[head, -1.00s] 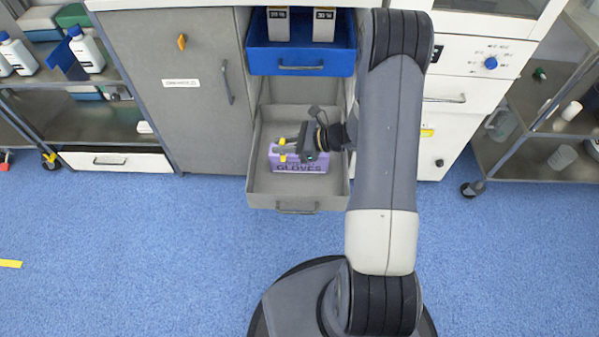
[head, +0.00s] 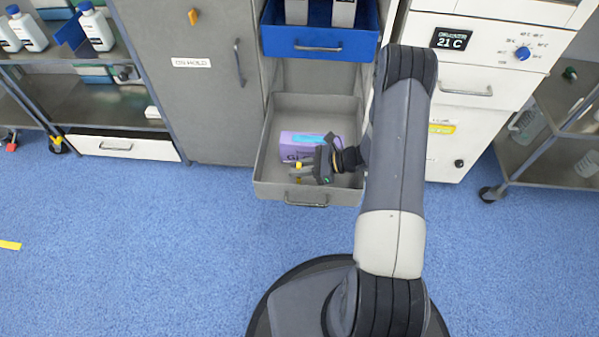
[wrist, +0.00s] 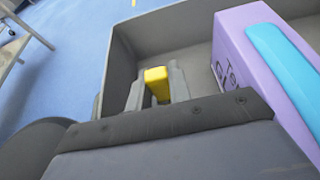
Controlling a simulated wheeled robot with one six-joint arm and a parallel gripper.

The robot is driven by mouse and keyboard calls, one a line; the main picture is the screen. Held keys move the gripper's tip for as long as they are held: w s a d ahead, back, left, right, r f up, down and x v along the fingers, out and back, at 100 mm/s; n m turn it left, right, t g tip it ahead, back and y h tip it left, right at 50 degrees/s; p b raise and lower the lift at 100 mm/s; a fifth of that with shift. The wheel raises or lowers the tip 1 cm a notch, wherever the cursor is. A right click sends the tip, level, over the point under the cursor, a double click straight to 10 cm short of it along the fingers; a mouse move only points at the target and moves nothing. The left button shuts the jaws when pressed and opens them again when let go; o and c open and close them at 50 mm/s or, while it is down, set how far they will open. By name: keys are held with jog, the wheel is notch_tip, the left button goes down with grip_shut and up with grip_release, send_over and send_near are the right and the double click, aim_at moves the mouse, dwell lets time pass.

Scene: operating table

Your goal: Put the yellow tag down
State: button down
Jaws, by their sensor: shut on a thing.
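My gripper (head: 297,172) is shut on the yellow tag (wrist: 157,82), which stands up between the two grey fingers in the wrist view. In the head view only small yellow bits show at the fingertips. The gripper is over or inside the open lower grey drawer (head: 264,165), near its front. A purple glove box (head: 292,148) with a blue top strip lies in the drawer behind the gripper. In the wrist view the box (wrist: 237,55) is to the right of the fingers, apart from them. I cannot tell whether the tag touches the drawer floor.
An open blue drawer (head: 318,46) with boxes in it is above the grey one. A white unit (head: 465,90) stands right. Blue floor (head: 150,240) is clear in front.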

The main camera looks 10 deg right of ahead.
jog(key=shift+f, duration=0.8)
jog(key=shift+f, duration=0.15)
jog(key=c, duration=1.3)
grip_release()
jog(key=shift+r, duration=0.25)
jog(key=p+v, duration=0.2)
jog(key=v, duration=1)
jog(key=shift+p, duration=0.3)
jog(key=shift+f, duration=0.1)
